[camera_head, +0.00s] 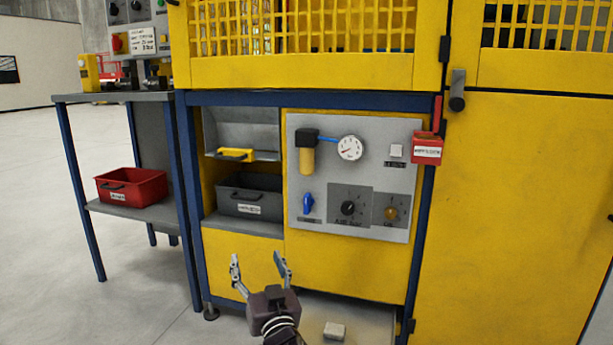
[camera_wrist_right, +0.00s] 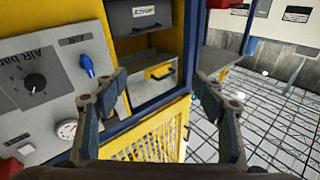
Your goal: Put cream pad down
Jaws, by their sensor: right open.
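The cream pad (camera_head: 334,330) is a small pale block. In the head view it lies on a light grey surface (camera_head: 372,327) low at the foot of the yellow cabinet. My right gripper (camera_head: 258,262) is up and to the left of the pad, apart from it, with its fingers spread. Its open fingers (camera_wrist_right: 158,88) also show in the right wrist view, with nothing between them. The pad does not show in the wrist view. My left gripper is in neither view.
The machine's control panel (camera_head: 352,180) carries a gauge, a blue valve and knobs. A dark bin (camera_head: 250,196) sits in the cabinet's open bay. A red bin (camera_head: 132,187) stands on the side table's lower shelf (camera_head: 150,214). The floor at left is clear.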

